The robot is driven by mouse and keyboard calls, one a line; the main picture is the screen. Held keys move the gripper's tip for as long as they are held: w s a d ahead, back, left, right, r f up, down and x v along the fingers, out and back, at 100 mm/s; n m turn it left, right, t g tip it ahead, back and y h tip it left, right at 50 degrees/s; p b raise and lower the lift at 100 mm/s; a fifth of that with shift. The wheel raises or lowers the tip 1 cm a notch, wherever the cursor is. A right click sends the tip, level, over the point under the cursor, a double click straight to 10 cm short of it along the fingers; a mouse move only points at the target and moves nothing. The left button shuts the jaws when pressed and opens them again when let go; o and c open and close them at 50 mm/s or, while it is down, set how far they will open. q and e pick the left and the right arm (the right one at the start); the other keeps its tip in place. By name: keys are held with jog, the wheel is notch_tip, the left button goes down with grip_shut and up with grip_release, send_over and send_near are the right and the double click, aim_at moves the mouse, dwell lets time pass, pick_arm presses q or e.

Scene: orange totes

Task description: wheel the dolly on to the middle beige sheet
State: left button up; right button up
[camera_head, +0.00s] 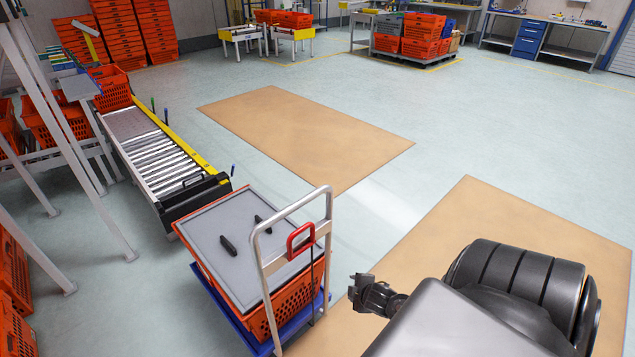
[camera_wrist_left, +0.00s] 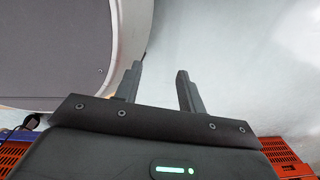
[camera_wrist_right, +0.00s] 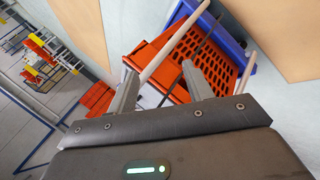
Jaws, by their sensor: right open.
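The dolly has a blue base (camera_head: 236,327) and a grey metal push handle (camera_head: 329,225) with a red grip piece (camera_head: 299,240). It carries an orange tote (camera_head: 290,303) with a grey lid (camera_head: 222,262). Two beige sheets lie on the floor: one (camera_head: 305,130) beyond the dolly, one (camera_head: 480,225) to its right. I cannot tell whether the base overlaps the near sheet. My right gripper (camera_head: 357,290) is open and empty, right of the handle and apart from it; the tote also shows beyond its fingers (camera_wrist_right: 210,60). My left gripper (camera_wrist_left: 160,88) is open and empty, outside the head view.
A roller conveyor (camera_head: 150,150) stands left of the dolly. White rack legs (camera_head: 100,220) and orange totes (camera_head: 12,275) line the left side. Tables and a loaded pallet (camera_head: 415,40) stand at the back. Open floor (camera_head: 370,200) lies between the two sheets. Two black items lie on the lid.

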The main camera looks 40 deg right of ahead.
jog(key=w+a+r+n+t, duration=0.1)
jog(key=w+r+n+t, duration=0.35)
jog(key=r, duration=1.05)
jog(key=n+t+y+p, duration=0.1)
jog(key=n+y, duration=0.2)
jog(key=n, duration=0.2)
send_near(297, 207)
jog(key=w, duration=0.1)
pick_arm(q)
jog(key=shift+s+d+r+p, duration=0.15)
jog(key=shift+s+d+r, duration=0.15)
jog(key=shift+r, duration=0.15)
jog(key=shift+s+d+r+p, duration=0.15)
jog(key=shift+s+d+r, duration=0.15)
jog(key=shift+r, duration=0.15)
pick_arm(e)
jog(key=shift+m, duration=0.25)
jog(key=shift+x, duration=4.4)
jog(key=shift+f, duration=0.15)
